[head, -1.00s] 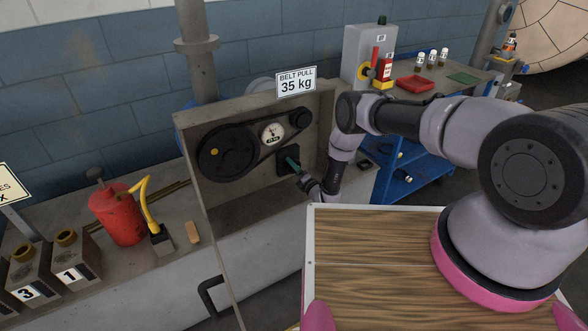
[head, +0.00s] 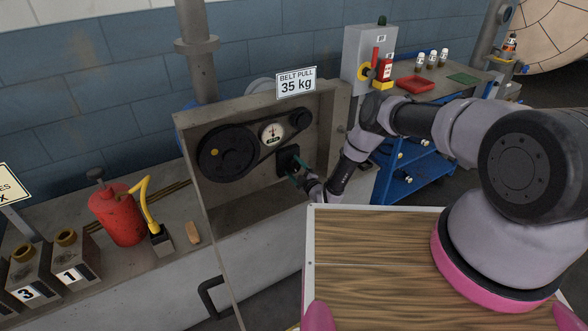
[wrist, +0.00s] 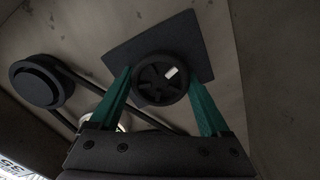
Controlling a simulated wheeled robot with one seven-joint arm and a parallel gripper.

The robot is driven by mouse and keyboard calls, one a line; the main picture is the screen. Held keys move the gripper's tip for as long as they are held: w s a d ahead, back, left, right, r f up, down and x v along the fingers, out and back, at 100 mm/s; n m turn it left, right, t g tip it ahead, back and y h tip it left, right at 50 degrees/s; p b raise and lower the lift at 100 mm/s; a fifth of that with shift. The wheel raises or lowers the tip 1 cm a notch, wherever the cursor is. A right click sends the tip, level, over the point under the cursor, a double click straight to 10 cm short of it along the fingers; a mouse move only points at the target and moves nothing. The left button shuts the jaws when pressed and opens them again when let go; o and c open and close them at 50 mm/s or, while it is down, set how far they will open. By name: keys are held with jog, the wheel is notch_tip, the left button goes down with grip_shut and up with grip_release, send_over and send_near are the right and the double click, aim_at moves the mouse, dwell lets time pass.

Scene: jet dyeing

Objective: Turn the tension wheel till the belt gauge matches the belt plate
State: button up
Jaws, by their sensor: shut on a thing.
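The black tension wheel (wrist: 160,79) sits on a dark square plate (wrist: 190,45) in the open belt box. My gripper (wrist: 162,88) has its green fingers on either side of the wheel's rim, shut on it. In the head view my gripper (head: 299,171) reaches the wheel from the lower right and partly hides it. The belt gauge (head: 272,133) is a round white dial between the two pulleys; its needle stands nearly upright, and its reading is too small to tell. The belt plate (head: 296,82) above the box reads "BELT PULL 35 kg".
The large pulley (head: 227,151) and small pulley (head: 300,119) carry the black belt close to the wheel. The box's side walls stand around my gripper. A red can (head: 118,216) and numbered containers (head: 78,257) stand on the bench at left. A blue cart (head: 408,176) stands right.

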jog(key=m, duration=0.5)
jog(key=shift+d+m, duration=0.15)
jog(key=shift+m, duration=0.25)
jog(key=m, duration=0.4)
jog(key=shift+m, duration=0.3)
jog(key=o, duration=1.2)
jog(key=v, duration=1)
jog(key=shift+s+d, duration=0.25)
jog(key=shift+s, duration=0.1)
